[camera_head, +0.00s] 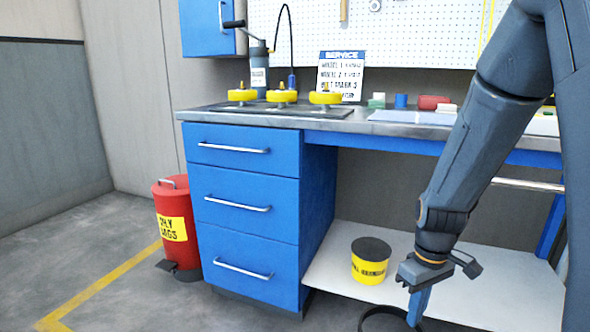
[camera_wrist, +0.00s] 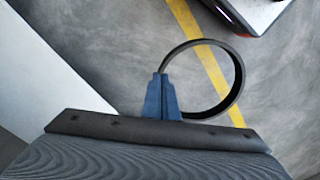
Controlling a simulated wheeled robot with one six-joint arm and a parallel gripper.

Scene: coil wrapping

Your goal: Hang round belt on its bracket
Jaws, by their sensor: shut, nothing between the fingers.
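The round belt is a thin black ring (camera_wrist: 238,85) in the wrist view, beside and beyond my fingertips. Part of the same ring (camera_head: 380,309) shows at the bottom edge of the head view, left of my fingers. My gripper (camera_head: 418,308) points down in front of the bench's lower shelf, and its blue fingers (camera_wrist: 162,82) are shut with nothing between them. The ring's left side meets the fingertips in the picture; I cannot tell whether it touches them. I cannot make out the belt's bracket in either view.
A blue drawer cabinet (camera_head: 250,208) supports the workbench top (camera_head: 385,124). A yellow tub with a dark lid (camera_head: 369,268) stands on the white lower shelf (camera_head: 325,270). A red bin (camera_head: 175,222) stands left on the floor. A white pegboard (camera_head: 400,40) hangs behind.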

